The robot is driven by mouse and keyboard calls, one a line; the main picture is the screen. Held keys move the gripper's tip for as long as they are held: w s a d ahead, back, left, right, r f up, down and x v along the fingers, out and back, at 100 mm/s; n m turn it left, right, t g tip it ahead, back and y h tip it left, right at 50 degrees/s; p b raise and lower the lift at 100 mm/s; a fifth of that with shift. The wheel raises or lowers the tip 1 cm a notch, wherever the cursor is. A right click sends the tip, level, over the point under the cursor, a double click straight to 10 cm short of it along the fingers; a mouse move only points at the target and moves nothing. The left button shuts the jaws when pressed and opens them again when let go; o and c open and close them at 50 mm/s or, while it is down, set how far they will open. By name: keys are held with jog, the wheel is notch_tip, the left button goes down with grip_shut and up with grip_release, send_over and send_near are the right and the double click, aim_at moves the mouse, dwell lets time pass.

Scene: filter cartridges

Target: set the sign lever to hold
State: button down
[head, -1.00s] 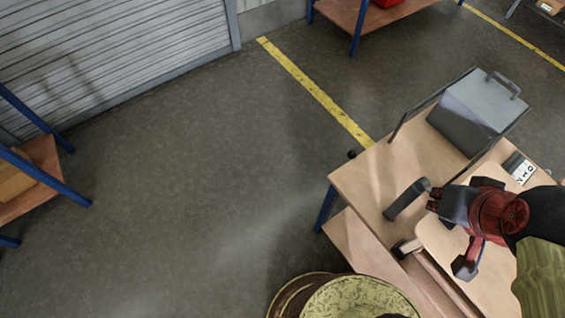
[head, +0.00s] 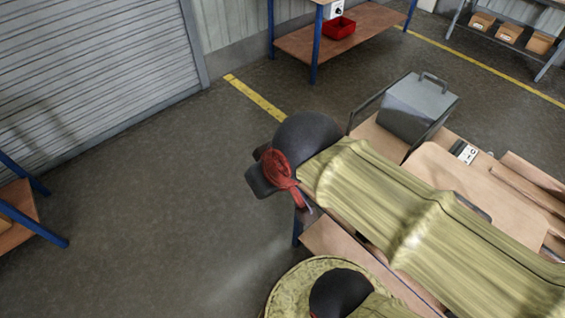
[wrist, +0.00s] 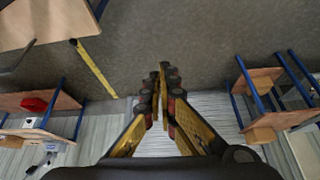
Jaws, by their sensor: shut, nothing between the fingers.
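My gripper (wrist: 163,80) is shut and empty in the wrist view, its fingertips together over open floor, pointing away from the workbench. In the head view my arm reaches across the workbench (head: 390,136), with the wrist end out past its left edge. A small block with black-and-white markings (head: 465,152) lies on the bench beyond my arm; its markings are too small to read. A dark grey piece (head: 472,207) shows just behind my arm, mostly hidden. I cannot make out a sign lever for certain, nor its setting.
A grey box with a handle (head: 418,107) stands at the bench's far end. Shelving with a red bin (head: 339,28) is at the back, and a blue-legged shelf (head: 20,210) at the left. The floor (head: 140,210) between is clear.

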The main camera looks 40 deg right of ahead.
dwell(0.3)
jog(key=w+d+f+n+g+p, duration=0.1)
jog(key=w+d+f+n+p, duration=0.15)
jog(key=w+d, duration=0.2)
jog(key=w+d+f+n+g+h+p, duration=0.1)
jog(key=w+d+n, duration=0.25)
jog(key=w, duration=0.25)
jog(key=w+d+f+n+g+p, duration=0.1)
jog(key=w+d+f+n+p, duration=0.1)
jog(key=w+d, duration=0.3)
jog(key=w+d+f+n+p, duration=0.1)
jog(key=d+f+n, duration=0.2)
jog(key=f, duration=0.4)
jog(key=w+d+f+n+g+p, duration=0.1)
jog(key=d+f+n+p, duration=0.1)
jog(key=d+f, duration=0.3)
jog(key=w+d+f+n+p, duration=0.2)
jog(key=d+f+n, duration=0.2)
jog(key=f, duration=0.6)
jog(key=shift+d+g, duration=0.4)
jog(key=shift+d, duration=0.15)
jog(key=shift+f, duration=0.2)
